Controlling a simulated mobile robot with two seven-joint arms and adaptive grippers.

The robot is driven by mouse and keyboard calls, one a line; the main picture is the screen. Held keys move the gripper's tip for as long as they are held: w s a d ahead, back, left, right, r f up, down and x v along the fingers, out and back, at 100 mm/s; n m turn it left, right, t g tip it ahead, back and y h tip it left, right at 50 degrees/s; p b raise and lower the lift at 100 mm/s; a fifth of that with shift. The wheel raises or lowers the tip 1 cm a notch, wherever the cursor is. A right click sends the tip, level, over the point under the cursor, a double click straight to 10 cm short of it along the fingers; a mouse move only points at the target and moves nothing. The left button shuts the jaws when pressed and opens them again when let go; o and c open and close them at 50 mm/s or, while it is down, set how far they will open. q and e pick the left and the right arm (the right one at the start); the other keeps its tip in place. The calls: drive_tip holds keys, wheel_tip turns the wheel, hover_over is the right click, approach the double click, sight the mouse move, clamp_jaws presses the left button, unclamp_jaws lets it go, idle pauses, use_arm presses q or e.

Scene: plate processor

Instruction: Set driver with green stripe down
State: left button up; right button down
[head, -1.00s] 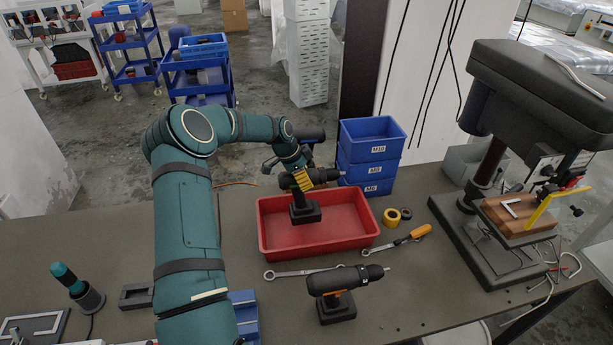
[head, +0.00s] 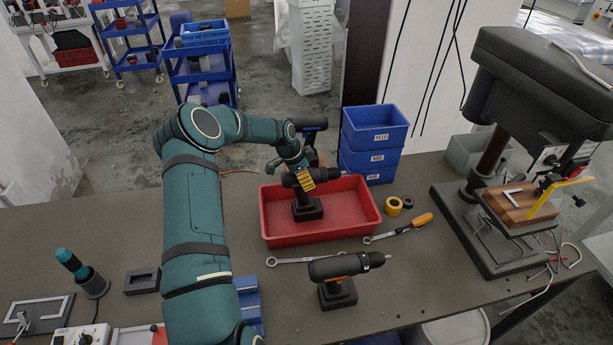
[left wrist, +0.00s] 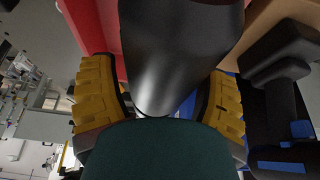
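A black driver (head: 303,207) is upright in the red tray (head: 283,236), its base at or just above the tray floor; I cannot tell which. No green stripe shows on it. The yellow fingers of my left gripper (head: 306,180) lie around its body. In the left wrist view the fingers of my left gripper (left wrist: 160,98) flank the dark body of the driver (left wrist: 180,50) closely on both sides. A second driver (head: 338,267), with an orange mark, stands on the bench in front of the tray. My right gripper is not in view.
A driver with blue marks (head: 312,125) stands behind the tray, partly hidden. Stacked blue bins (head: 371,145), yellow tape (head: 393,206) and an orange-handled tool (head: 405,228) are to the right. A wrench (head: 300,260) lies in front. A drill press (head: 525,140) stands far right.

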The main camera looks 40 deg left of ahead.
use_arm(q)
drive_tip(key=shift+o, duration=0.2)
drive_tip(key=shift+r, duration=0.1)
drive_tip(key=v, duration=1.2)
idle(0.4)
